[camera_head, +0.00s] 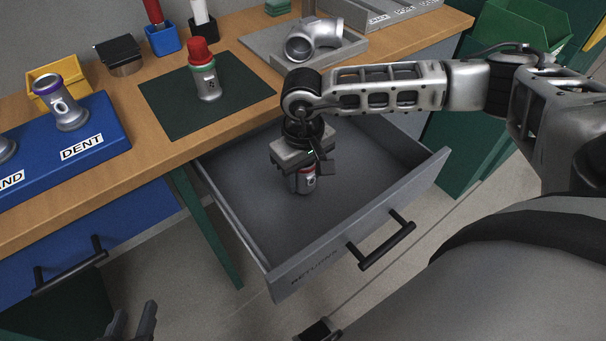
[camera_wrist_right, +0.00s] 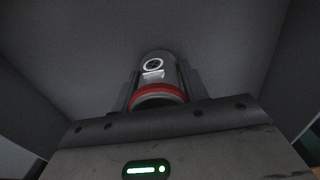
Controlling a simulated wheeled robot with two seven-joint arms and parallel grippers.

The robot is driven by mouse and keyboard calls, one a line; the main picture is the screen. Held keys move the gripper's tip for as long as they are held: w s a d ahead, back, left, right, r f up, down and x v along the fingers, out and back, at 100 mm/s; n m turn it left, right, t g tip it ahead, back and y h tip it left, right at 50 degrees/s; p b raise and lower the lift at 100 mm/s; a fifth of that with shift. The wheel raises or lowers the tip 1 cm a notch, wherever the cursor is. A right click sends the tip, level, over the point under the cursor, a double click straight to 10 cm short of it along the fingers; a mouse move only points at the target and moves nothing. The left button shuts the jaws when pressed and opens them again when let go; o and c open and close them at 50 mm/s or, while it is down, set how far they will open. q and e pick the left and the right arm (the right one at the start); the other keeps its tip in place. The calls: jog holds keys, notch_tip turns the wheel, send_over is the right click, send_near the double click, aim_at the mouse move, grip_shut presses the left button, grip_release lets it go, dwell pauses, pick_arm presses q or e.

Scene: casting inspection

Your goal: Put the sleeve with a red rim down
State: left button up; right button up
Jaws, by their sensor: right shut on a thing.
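The sleeve with a red rim (camera_head: 303,182) is a grey cylinder inside the open grey drawer (camera_head: 250,243) marked "RETURNS". My right gripper (camera_head: 304,166) points down into the drawer, shut on the sleeve, and hides its upper part in the head view. In the right wrist view the sleeve (camera_wrist_right: 156,72) shows its red rim towards the camera, a round mark and a pale label on its side. I cannot tell whether its lower end touches the drawer floor. My left gripper (camera_head: 133,322) is open and empty at the bottom left, only partly in view.
On the bench, a green-rimmed sleeve with a red top (camera_head: 206,82) stands on a dark green mat (camera_head: 166,112). A blue "DENT" tray (camera_head: 112,146) holds a purple-rimmed sleeve (camera_head: 68,106). A pipe elbow (camera_head: 311,40) lies behind. The drawer floor around the held sleeve is clear.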

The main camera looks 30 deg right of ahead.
jog(key=shift+f, duration=0.35)
jog(key=shift+f, duration=0.2)
jog(key=o, duration=1)
jog(key=shift+o, duration=0.4)
jog(key=shift+r, duration=0.2)
